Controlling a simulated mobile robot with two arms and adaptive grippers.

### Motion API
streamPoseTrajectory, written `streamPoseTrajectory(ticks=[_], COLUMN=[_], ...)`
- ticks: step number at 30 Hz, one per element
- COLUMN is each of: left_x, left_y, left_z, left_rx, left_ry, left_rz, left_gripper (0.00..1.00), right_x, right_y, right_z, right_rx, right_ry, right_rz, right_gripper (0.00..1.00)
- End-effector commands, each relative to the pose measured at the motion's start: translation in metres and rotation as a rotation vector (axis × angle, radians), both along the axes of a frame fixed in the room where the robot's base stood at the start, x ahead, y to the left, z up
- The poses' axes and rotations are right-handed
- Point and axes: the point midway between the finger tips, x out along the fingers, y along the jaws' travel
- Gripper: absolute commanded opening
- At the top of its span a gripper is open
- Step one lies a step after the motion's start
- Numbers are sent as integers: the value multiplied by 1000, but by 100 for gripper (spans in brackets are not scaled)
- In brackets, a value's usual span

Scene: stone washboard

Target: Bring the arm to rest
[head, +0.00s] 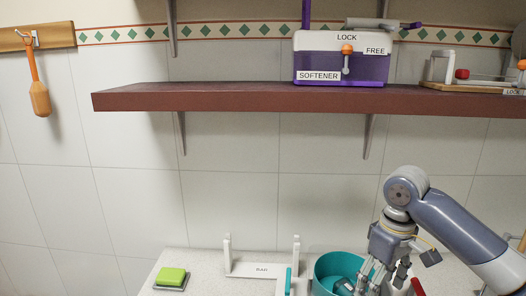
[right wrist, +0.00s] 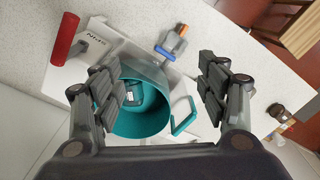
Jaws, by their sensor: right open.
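My right gripper (head: 370,278) hangs at the lower right of the head view, pointing down at the teal bucket (head: 325,267) on the counter. In the right wrist view my right gripper (right wrist: 160,80) is open, with its two dark padded fingers well apart and nothing between them. The teal bucket (right wrist: 165,85) lies below and between the fingers. A darker teal item (right wrist: 132,92) with a small label is inside it. The gripper looks to be over the bucket; I cannot tell whether it touches the rim. My left gripper is not in view.
A green sponge (head: 172,276) and a white rack (head: 250,270) stand left of the bucket. A red cylinder (right wrist: 64,40) and an orange-and-blue piece (right wrist: 173,42) are near it. A brown shelf (head: 240,97) above holds a purple-and-white softener box (head: 312,60).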

Motion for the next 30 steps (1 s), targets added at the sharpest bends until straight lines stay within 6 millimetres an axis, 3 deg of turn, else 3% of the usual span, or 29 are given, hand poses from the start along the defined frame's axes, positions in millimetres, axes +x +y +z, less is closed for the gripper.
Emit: streamPoseTrajectory(ticks=[11,16,24,30], left_x=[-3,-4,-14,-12], left_y=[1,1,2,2], left_z=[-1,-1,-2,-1], left_rx=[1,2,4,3], left_ry=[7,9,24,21], left_rz=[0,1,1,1], left_gripper=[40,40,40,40], right_x=[-12,-25,-67,-104], right_y=[35,60,110,130], right_z=[-54,-90,-155,-188], right_rx=[25,59,164,233], right_ry=[-26,-49,-122,-181], right_rz=[72,112,136,83], right_gripper=[68,68,68,68])
